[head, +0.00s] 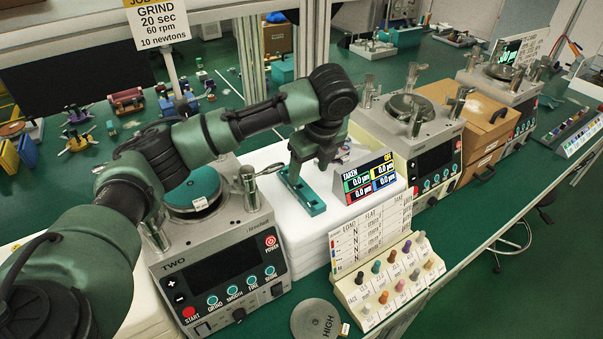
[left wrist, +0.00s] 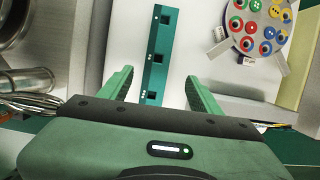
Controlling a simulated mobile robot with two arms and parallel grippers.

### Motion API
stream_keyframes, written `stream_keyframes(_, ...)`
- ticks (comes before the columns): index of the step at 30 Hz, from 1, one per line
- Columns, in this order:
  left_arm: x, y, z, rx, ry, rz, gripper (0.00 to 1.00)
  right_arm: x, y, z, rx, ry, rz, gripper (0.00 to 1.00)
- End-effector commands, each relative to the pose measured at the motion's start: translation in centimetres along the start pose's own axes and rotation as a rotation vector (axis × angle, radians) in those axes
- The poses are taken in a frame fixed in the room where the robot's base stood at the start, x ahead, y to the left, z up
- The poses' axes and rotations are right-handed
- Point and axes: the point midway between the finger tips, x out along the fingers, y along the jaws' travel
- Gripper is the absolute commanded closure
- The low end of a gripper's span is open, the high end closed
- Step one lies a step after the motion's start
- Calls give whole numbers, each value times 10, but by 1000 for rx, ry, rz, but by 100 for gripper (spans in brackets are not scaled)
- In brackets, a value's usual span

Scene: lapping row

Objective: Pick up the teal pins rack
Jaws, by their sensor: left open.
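The teal pins rack (head: 312,205) is a narrow teal bar lying on top of a white stack of slabs. In the left wrist view the rack (left wrist: 160,42) shows dark square holes and small white dots, and no pins show in those holes. My left gripper (head: 308,168) points down over the rack's far part. In the left wrist view the gripper (left wrist: 159,80) is open, with one finger on each side of the rack's near end and a gap on both sides. I cannot tell how high the fingertips are above the slab. My right gripper is not in view.
The white stack (head: 268,155) stands between the TWO lapping machine (head: 225,275) and another machine (head: 435,160). A small display (head: 370,178) stands just right of the rack. A sloped rack of coloured knobs (head: 390,280) is in front. A round plate with coloured discs (left wrist: 262,25) lies nearby.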

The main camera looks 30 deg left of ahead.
Motion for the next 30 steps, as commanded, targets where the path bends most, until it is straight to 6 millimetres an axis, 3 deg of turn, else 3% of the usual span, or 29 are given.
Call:
stream_keyframes(5, 6, 4, 1, 17, -6, 12, 36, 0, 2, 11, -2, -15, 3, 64)
stream_keyframes(21, 72, 10, 2, 17, -7, 10, 36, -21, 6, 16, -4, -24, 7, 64)
stream_keyframes(29, 76, 10, 2, 17, -7, 8, 36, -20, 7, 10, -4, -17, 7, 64)
stream_keyframes(30, 76, 10, 2, 18, -7, 8, 42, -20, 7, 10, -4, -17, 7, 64)
